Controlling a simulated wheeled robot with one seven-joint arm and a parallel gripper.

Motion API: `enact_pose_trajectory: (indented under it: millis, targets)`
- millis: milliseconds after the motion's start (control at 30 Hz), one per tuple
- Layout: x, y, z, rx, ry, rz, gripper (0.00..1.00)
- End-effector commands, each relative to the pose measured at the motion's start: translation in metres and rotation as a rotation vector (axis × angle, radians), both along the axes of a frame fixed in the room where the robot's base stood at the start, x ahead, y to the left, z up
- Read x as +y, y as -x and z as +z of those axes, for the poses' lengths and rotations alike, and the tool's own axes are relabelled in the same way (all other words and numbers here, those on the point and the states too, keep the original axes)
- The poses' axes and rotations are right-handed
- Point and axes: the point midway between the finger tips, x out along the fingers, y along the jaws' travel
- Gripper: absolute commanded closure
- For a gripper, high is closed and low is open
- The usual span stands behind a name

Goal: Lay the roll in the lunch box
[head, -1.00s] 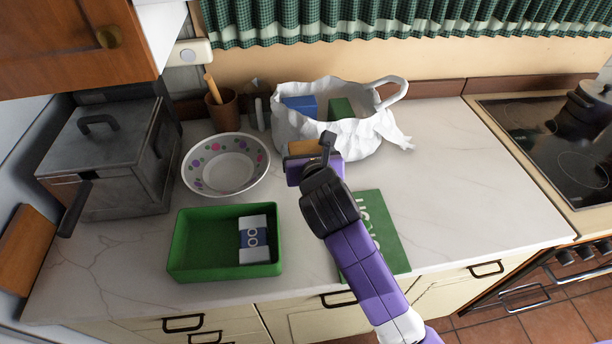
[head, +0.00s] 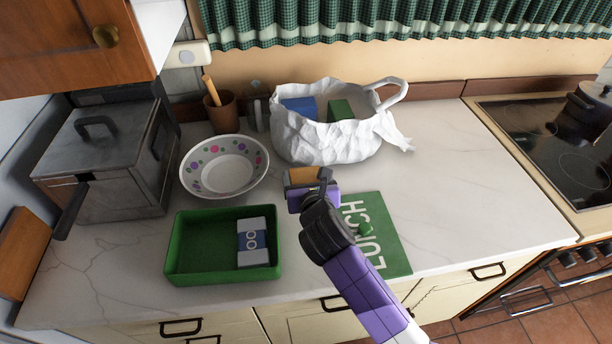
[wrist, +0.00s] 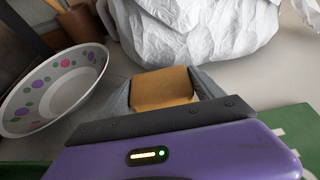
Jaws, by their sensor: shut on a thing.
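The roll (head: 303,177) is a golden-brown block held between the fingers of my gripper (head: 312,186), above the counter in front of the white bag. In the wrist view the roll (wrist: 162,88) sits between both grey fingers of my gripper (wrist: 165,100). The lunch box is an open green tray (head: 188,268) at the front left of the counter, left of and nearer than my gripper. A white and blue carton (head: 253,241) lies in its right part; its left part is empty. The green lid (head: 393,237) marked LUNCH lies flat to the right, partly hidden by my arm.
A white crumpled bag (head: 330,143) with a blue and a green block inside stands behind my gripper. A dotted bowl (head: 224,166) stands behind the box. A metal pot (head: 105,160) is at left, a brown cup (head: 223,117) at the back. Counter space right of the lid is clear.

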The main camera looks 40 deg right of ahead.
Motion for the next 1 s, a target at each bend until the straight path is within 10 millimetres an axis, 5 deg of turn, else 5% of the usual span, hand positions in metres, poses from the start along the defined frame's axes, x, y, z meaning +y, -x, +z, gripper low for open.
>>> enact_pose_trajectory:
  millis: [67, 100, 200, 633, 1000]
  targets:
    - [0.0, 0.0, -0.002, 0.001, 0.0, 0.0, 0.63]
    - [0.0, 0.0, -0.003, 0.0, 0.0, 0.0, 0.19]
    - [0.0, 0.0, -0.002, 0.0, 0.0, 0.0, 0.01]
    - [0.003, 0.004, 0.003, 0.001, 0.001, 0.002, 0.01]
    - [0.039, 0.057, 0.029, 0.001, 0.002, 0.003, 0.01]
